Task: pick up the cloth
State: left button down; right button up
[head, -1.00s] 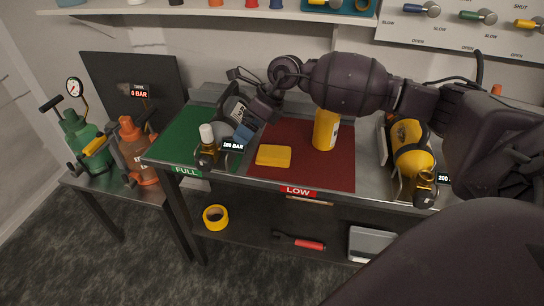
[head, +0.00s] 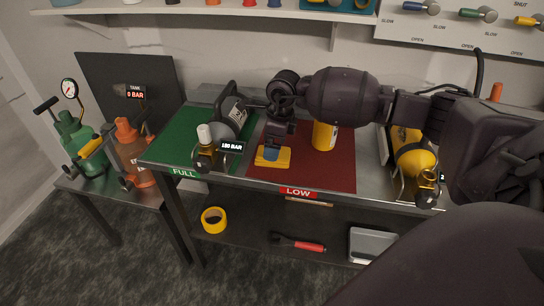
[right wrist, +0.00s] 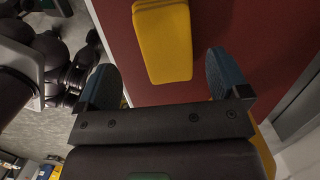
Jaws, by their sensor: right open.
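The cloth (head: 284,160) is a folded yellow pad lying on the red LOW mat (head: 335,172), towards the mat's left front. My right gripper (head: 271,152) is above the cloth with its fingers pointing down, hiding part of it in the head view. In the right wrist view the cloth (right wrist: 162,42) lies just beyond the two blue fingertips of my right gripper (right wrist: 162,80), roughly centred between them. The jaws are open and empty. My left gripper is in neither current view.
A dark cylinder with a 180 BAR tag (head: 232,145) stands on the green FULL mat (head: 180,137), left of the gripper. A yellow cylinder (head: 324,135) stands behind the cloth on the right. Another yellow cylinder (head: 413,155) lies in a cradle further right.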

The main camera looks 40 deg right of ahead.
jog(key=f, duration=0.5)
jog(key=shift+w+d+b, duration=0.1)
jog(key=shift+w+b, duration=0.25)
jog(key=shift+b, duration=0.05)
jog(key=shift+c, duration=0.2)
jog(key=c, duration=1)
